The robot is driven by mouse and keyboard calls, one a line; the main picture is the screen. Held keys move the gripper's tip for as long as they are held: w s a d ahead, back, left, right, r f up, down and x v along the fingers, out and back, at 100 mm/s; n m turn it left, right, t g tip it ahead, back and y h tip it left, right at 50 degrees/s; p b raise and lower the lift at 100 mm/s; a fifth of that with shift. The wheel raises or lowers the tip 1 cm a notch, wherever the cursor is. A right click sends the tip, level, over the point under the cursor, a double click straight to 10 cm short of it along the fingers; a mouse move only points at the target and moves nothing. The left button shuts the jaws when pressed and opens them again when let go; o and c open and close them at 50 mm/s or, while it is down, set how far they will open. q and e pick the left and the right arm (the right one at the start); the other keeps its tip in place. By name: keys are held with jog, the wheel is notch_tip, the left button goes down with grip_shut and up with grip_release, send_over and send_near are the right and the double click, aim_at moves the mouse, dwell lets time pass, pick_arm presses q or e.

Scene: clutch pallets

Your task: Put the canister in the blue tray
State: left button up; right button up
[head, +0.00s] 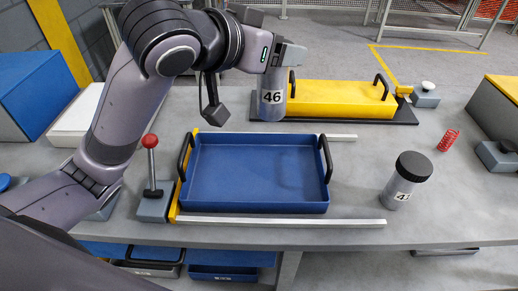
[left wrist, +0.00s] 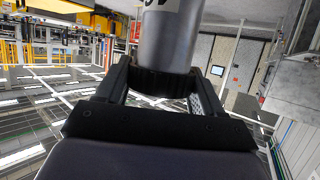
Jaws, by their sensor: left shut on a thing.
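My left gripper (head: 278,62) is shut on a grey canister (head: 272,104) marked 46, upright, with its top between the fingers. In the left wrist view the gripper (left wrist: 163,84) closes around the dark cap end of the canister (left wrist: 168,38). The canister is beyond the blue tray (head: 258,208), at the left end of the yellow tray; I cannot tell whether its base touches anything. The blue tray is empty, with black handles at both ends. A second grey canister (head: 401,190) with a black lid stands on the table right of it. My right gripper is not in view.
The yellow tray (head: 340,98) lies at the back on a dark base. A red-knobbed lever (head: 150,165) stands left of the blue tray. Pale rails (head: 290,221) run along the tray's front and back. A red spring (head: 448,140) lies at the right.

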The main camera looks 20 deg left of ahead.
aim_at(263, 116)
pick_arm(q)
notch_tip(263, 116, down, 12)
jog(key=b, duration=0.2)
jog(key=shift+f+b, duration=0.2)
jog(key=shift+b, duration=0.1)
jog(key=shift+f, duration=0.5)
notch_tip(263, 116, down, 4)
jog(key=shift+r+b, duration=0.1)
jog(key=shift+b, duration=0.4)
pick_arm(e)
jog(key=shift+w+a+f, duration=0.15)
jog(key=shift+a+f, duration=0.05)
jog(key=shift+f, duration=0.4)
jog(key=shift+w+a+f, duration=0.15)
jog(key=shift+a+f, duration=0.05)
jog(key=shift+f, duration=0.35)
pick_arm(q)
jog(key=o, duration=1.7)
jog(key=shift+f, duration=0.25)
jog(key=shift+c, duration=0.2)
